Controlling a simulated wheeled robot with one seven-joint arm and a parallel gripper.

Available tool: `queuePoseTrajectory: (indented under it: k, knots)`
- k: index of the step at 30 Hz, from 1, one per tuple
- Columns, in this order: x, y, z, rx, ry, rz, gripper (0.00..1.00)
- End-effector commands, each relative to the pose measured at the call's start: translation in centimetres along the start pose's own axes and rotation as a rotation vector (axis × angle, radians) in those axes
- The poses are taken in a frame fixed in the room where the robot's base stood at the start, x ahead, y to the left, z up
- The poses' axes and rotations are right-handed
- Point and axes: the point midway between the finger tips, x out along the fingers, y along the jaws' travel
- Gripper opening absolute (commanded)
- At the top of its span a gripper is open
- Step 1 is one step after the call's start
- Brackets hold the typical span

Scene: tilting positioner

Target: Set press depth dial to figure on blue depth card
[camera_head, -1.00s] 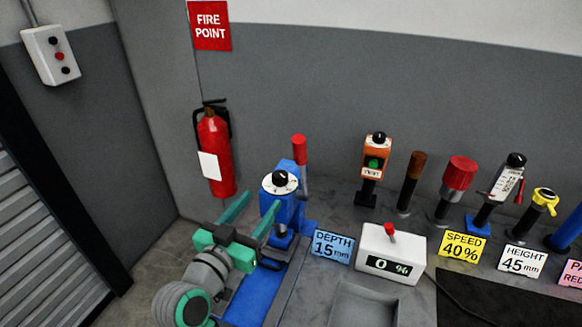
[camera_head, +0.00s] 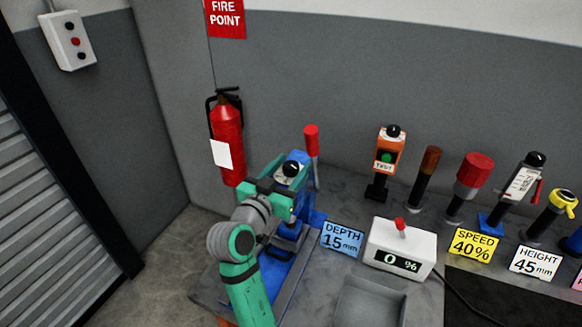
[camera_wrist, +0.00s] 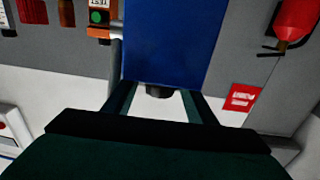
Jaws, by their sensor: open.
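The blue press (camera_head: 289,228) stands at the left of the bench, with a red-tipped lever (camera_head: 312,140). Its depth dial, a black knob (camera_head: 291,168) on a white face, is on top. The blue depth card (camera_head: 342,239) reads "DEPTH 15 mm" and stands right of the press. My green gripper (camera_head: 289,174) is open at the dial, its fingers on either side of the knob. In the wrist view the dark knob (camera_wrist: 159,91) shows between the two fingers (camera_wrist: 158,104), below the blue press body (camera_wrist: 172,40). I cannot tell whether they touch it. The dial's figures are too small to read.
A white display box (camera_head: 401,248) reading "0 %" stands right of the depth card. The yellow speed card (camera_head: 474,245) and white height card (camera_head: 536,263) are farther right. Several levers and knobs line the back. A red extinguisher (camera_head: 228,140) hangs behind the press.

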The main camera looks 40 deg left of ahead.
Motion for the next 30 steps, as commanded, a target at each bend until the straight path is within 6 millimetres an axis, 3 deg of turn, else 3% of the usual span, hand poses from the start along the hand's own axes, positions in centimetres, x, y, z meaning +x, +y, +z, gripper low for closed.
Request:
queuePoseTrajectory:
  k: [7, 12, 13, 30]
  knots:
    - [0.07, -0.01, 0.01, 0.000, 0.000, 0.000, 0.51]
    - [0.06, -0.01, 0.02, 0.000, 0.000, 0.000, 0.13]
    - [0.05, 0.00, 0.02, 0.000, 0.000, 0.000, 0.10]
    - [0.05, 0.21, 0.06, 0.001, -0.001, -0.141, 0.10]
